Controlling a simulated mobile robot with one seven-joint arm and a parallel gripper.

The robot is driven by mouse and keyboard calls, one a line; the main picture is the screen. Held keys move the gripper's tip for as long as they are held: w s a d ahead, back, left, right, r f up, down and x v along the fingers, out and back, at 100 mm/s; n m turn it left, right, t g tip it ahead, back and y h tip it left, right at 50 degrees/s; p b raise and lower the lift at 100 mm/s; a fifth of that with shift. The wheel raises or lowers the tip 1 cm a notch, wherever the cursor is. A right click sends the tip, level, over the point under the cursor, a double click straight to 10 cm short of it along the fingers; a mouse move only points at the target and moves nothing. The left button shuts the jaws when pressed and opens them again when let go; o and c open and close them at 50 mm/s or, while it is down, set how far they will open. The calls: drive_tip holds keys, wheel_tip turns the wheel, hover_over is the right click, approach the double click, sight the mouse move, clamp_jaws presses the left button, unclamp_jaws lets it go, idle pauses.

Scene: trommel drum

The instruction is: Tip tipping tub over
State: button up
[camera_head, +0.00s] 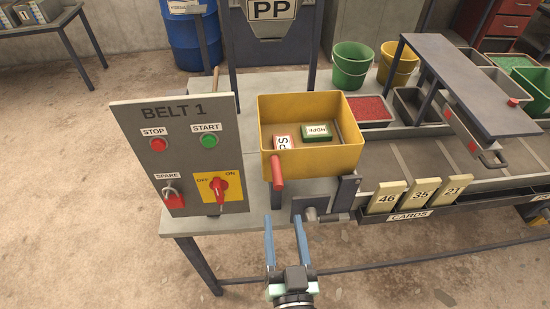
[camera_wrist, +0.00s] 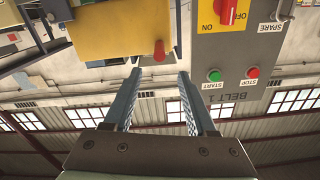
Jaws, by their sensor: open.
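The yellow tipping tub (camera_head: 312,161) sits upright at the near edge of the bench. It holds a red-and-white block marked PS (camera_head: 283,143) and a green block marked HDPE (camera_head: 316,132). A red handle (camera_head: 278,172) sticks out from the tub's front left. My gripper (camera_head: 285,222) is open and empty, below and in front of the tub, apart from the handle. In the wrist view the tub's yellow wall (camera_wrist: 122,33) and the red handle (camera_wrist: 159,50) show ahead of the open fingers (camera_wrist: 160,80).
The Belt 1 control panel (camera_head: 180,155) stands close left of the tub, with buttons and a red switch. A cards rack (camera_head: 409,216) is at the right. A tray of red granules (camera_head: 370,110) and green (camera_head: 350,66) and yellow (camera_head: 396,66) buckets stand behind right.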

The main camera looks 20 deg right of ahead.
sight(275, 157)
drive_tip(key=x, duration=1.2)
drive_tip(key=shift+w+d+f, duration=0.1)
drive_tip(key=shift+w+f, duration=0.05)
drive_tip(key=shift+w, duration=0.2)
clamp_jaws()
idle(1.0)
